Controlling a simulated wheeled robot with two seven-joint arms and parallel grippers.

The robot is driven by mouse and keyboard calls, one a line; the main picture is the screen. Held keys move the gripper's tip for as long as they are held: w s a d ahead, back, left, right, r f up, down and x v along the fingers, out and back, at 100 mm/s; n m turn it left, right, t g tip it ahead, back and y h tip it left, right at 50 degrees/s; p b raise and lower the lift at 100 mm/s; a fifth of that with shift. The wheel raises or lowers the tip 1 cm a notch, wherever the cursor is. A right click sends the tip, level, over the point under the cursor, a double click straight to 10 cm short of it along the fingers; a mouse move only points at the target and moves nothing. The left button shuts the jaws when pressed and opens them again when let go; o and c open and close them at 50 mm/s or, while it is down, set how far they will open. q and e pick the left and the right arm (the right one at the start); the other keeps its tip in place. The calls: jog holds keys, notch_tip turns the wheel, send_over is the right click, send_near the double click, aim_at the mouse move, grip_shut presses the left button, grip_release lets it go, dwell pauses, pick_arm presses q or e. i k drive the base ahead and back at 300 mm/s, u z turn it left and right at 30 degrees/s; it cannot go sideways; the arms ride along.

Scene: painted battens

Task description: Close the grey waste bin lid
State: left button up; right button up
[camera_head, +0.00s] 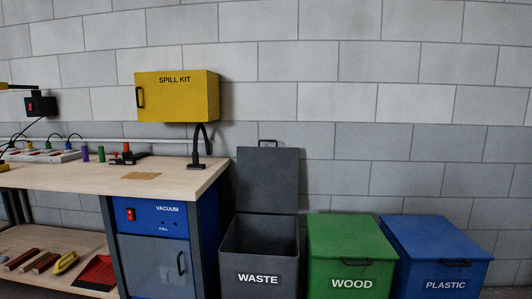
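The grey waste bin (231,265) stands on the floor at the bottom middle, with a "WASTE" label on its front. Its lid (268,182) is open and stands upright behind the bin's mouth, close to the wall. A dark handle (268,142) is at the lid's top edge. The bin's inside looks dark, and I see no contents. Neither of my grippers shows in the head view.
A green "WOOD" bin (350,240) and a blue "PLASTIC" bin (437,240) stand to the right, lids shut. A workbench (110,183) with a blue vacuum cabinet (155,222) stands left. A yellow spill kit box (180,100) hangs on the wall.

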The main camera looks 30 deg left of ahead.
aim_at(267, 178)
jog(key=k, duration=0.65)
jog(key=u, duration=0.75)
jog(key=i, duration=1.1)
jog(key=z, duration=0.1)
